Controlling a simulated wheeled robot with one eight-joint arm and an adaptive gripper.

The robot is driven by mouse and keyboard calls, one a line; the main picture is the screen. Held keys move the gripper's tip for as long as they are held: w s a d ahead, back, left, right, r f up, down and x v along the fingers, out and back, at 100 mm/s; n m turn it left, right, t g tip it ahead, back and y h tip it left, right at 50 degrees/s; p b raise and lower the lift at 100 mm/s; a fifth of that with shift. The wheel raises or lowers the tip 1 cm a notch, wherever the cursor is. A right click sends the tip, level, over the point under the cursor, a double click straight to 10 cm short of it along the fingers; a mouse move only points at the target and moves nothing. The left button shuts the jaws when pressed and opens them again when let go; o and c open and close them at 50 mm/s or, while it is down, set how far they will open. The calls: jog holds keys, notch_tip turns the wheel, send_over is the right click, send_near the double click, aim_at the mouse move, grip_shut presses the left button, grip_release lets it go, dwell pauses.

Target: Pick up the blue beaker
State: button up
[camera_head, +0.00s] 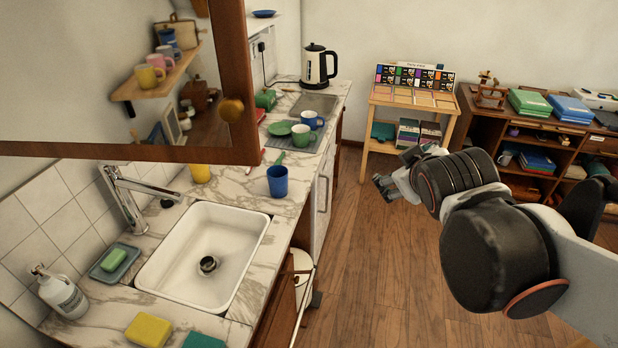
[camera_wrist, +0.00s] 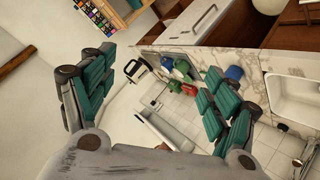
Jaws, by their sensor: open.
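The blue beaker (camera_head: 277,181) stands upright on the marble counter, just beyond the sink's right corner and near the counter's front edge. In the wrist view a blue cup (camera_wrist: 234,72), apparently the same beaker, shows partly behind the right finger. My gripper (camera_head: 383,187) hangs over the floor to the right of the counter, well apart from the beaker. In the wrist view my gripper (camera_wrist: 155,98) has its teal-padded fingers wide apart with nothing held between them.
The white sink (camera_head: 180,262) lies in front of the beaker. Behind it are a blue mug (camera_head: 312,120), a green cup (camera_head: 301,135) and a kettle (camera_head: 318,66). A yellow cup (camera_head: 200,173) stands left. An open mirrored cabinet door (camera_head: 232,110) overhangs the counter. The floor (camera_head: 372,260) is clear.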

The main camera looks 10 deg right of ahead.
aim_at(285, 182)
jog(key=w+d+r+n+t+b, duration=0.1)
jog(key=w+n+t, duration=0.15)
jog(key=w, duration=0.35)
jog(key=w+d+r+n+t+b, duration=0.1)
jog(key=w+d+n, duration=0.1)
jog(key=w+n, duration=0.25)
jog(key=w+a+f+n+t+y+b, duration=0.2)
jog(key=w+a+n+t+y+b, duration=0.25)
jog(key=w+n, duration=0.65)
jog(key=a+f+n+g+y, duration=0.25)
jog(key=a+f+n, duration=0.25)
jog(key=f+n, duration=0.25)
jog(key=a+f+n+g+y+b, duration=0.1)
jog(key=a+f+n+y, duration=0.35)
jog(key=f+n, duration=0.35)
jog(key=a+f+n+g+y, duration=0.25)
jog(key=a+f+n, duration=0.35)
jog(key=f, duration=0.3)
jog(key=shift+y, duration=0.3)
jog(key=p+x, duration=0.3)
jog(key=x, duration=0.4)
jog(key=shift+w+a, duration=0.1)
jog(key=shift+w, duration=0.05)
jog(key=b+x, duration=0.1)
jog(key=x, duration=0.4)
jog(key=shift+w+f, duration=0.1)
jog(key=shift+w+a+b, duration=0.25)
jog(key=shift+w+b, duration=0.05)
jog(key=shift+w, duration=0.05)
jog(key=c, duration=1.2)
